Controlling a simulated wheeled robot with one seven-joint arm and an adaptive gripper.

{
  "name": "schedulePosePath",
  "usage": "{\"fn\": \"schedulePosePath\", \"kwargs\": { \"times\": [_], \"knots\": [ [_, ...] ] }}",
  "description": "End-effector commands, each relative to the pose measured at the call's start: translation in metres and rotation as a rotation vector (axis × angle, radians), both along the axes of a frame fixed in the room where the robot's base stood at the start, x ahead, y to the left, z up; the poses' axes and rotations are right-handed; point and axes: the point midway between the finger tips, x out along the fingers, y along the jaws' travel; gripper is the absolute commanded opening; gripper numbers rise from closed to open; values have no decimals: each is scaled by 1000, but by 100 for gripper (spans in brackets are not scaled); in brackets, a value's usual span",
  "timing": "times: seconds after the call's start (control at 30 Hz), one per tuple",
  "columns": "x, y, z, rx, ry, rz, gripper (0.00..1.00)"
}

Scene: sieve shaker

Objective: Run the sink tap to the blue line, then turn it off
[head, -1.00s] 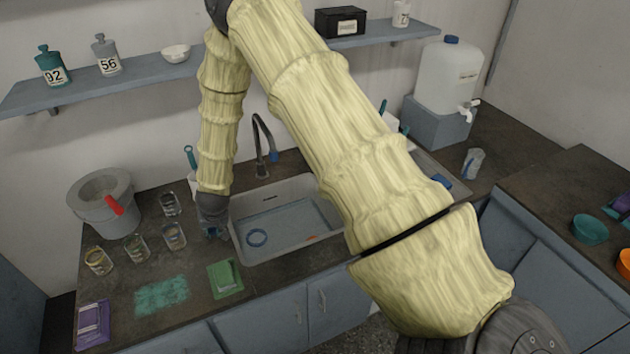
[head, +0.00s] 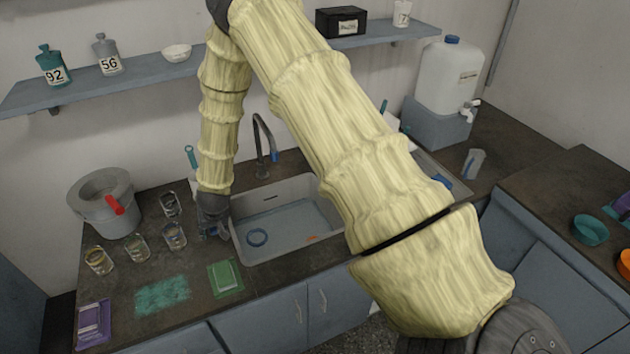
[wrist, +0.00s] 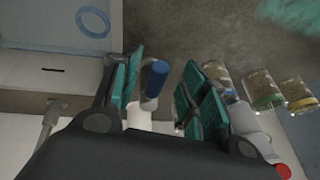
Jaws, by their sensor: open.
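My gripper (head: 213,230) points down at the sink's left edge, apart from the tap.
Several glass beakers (head: 174,236) stand left of my gripper, near a grey bucket (head: 88,205) with a red grip. A green sponge or pad (head: 226,277) and a teal patch (head: 162,295) lie in front. A shelf (head: 120,83) runs above. A white water container (head: 447,75) stands right.

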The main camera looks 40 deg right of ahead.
Motion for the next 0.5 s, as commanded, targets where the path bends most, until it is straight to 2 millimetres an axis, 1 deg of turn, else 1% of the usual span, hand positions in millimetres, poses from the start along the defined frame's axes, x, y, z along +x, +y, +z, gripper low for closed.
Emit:
{"fn": "schedulePosePath", "kwargs": {
  "times": [0.17, 0.5],
  "knots": [
    [-5, 1, 15, -1, -2, 2, 44],
    [-25, 0, 58, -1, -1, 3, 44]
  ]
}}
